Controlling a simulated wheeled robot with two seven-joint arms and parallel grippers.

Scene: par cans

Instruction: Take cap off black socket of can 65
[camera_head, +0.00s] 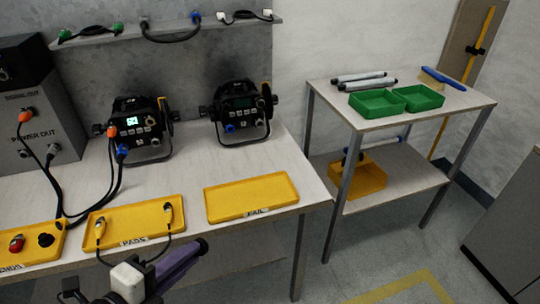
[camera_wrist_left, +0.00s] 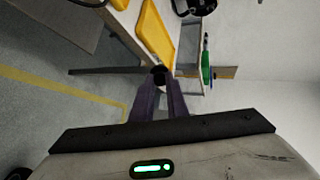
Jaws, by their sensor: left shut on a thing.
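Two black par cans stand on the bench. The left can (camera_head: 140,128) has a lit display and orange and blue plugs on cables. The right can (camera_head: 240,108) has a blue socket and a grey one low on its front. I cannot read which is can 65. My left gripper (camera_head: 202,245), with purple fingers, is in front of the bench, low in the head view, apart from both cans. In the left wrist view its fingers (camera_wrist_left: 160,84) are shut on a small black round thing (camera_wrist_left: 159,72), which looks like a cap. My right gripper is out of view.
Yellow trays line the bench front: an end tray (camera_head: 34,257) with red and black pieces, the PASS tray (camera_head: 138,227) with yellow connectors, and the empty FAIL tray (camera_head: 250,197). A grey power box (camera_head: 40,110) stands left. A side table (camera_head: 440,112) holds green bins.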

